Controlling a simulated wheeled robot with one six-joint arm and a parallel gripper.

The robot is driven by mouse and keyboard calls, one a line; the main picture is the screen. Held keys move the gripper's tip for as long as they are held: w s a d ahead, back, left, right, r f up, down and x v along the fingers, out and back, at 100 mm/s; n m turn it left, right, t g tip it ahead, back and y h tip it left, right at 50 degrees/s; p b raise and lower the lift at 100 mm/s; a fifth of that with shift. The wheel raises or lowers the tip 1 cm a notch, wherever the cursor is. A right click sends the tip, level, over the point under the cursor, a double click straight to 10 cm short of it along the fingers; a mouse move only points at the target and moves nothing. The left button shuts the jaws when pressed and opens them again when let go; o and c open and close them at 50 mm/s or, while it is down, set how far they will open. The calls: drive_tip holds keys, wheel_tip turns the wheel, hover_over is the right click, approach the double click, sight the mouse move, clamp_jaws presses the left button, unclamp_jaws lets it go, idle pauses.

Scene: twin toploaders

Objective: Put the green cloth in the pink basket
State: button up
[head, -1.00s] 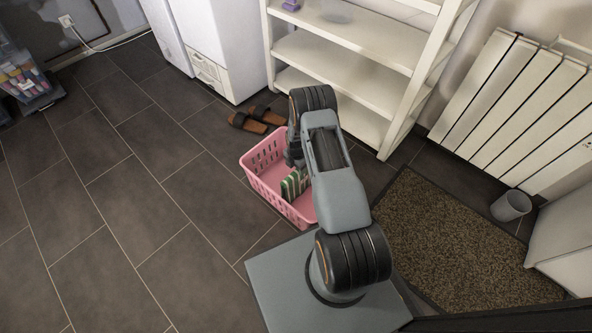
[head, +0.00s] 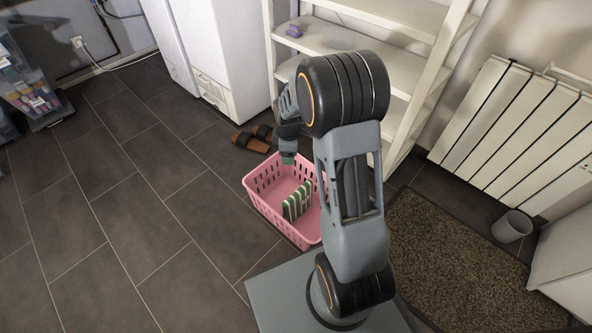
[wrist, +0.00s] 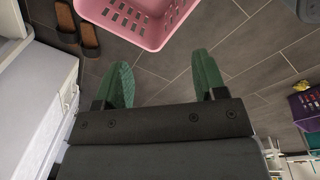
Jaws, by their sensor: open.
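The green cloth (head: 298,201), with green and white stripes, rests inside the pink basket (head: 262,205), leaning near the basket's right side. The basket stands on the floor in front of my base. My gripper (head: 288,158) is above the far side of the basket in the head view, apart from the cloth. In the wrist view my gripper (wrist: 163,80) shows two green fingers spread wide with nothing between them. The pink basket (wrist: 150,38) shows at the top of that view, beyond the fingertips. The cloth is not visible there.
Brown slippers (head: 251,140) lie on the floor behind the basket. A white shelf unit (head: 345,50) and a white appliance (head: 222,55) stand behind. A brown mat (head: 450,255) and a grey bin (head: 512,226) are at right. The tiled floor at left is clear.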

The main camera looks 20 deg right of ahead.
drive_tip(key=s+a+r+m, duration=0.2)
drive_tip(key=s+r+m, duration=0.4)
drive_tip(key=s, duration=0.3)
drive_tip(key=s+a+r+m+t, duration=0.1)
drive_tip(key=s+a+r+m, duration=0.2)
drive_tip(key=s+r+m, duration=0.3)
drive_tip(key=s+r, duration=0.2)
drive_tip(key=s, duration=0.1)
drive_tip(key=shift+s+a+r+m, duration=0.15)
drive_tip(key=shift+a+m, duration=0.2)
drive_tip(key=shift+m, duration=0.05)
wheel_tip(320, 180, up, 36)
drive_tip(key=t+p, duration=0.1)
drive_tip(key=p, duration=3.3)
drive_tip(key=shift+s, duration=0.15)
drive_tip(key=shift+a, duration=0.1)
